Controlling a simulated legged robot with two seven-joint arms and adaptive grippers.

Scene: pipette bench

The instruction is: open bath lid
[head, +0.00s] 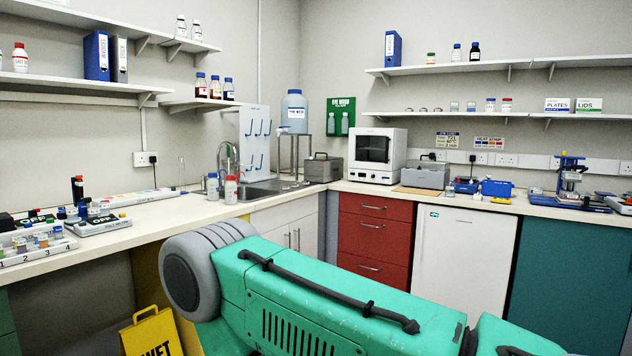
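A grey metal box (427,175) with a flat top and a small dark knob or handle stands on the back counter, right of the white oven. It looks like the bath, and its lid seems shut, though it is small in the view. Neither of my grippers is in view, so nothing shows near the box.
A white oven (374,155) stands left of the grey box, with a tan board (417,190) in front. Blue racks (496,188) stand to the right. Another grey case (322,168) sits by the sink (275,187). A yellow wet-floor sign (152,335) stands at lower left.

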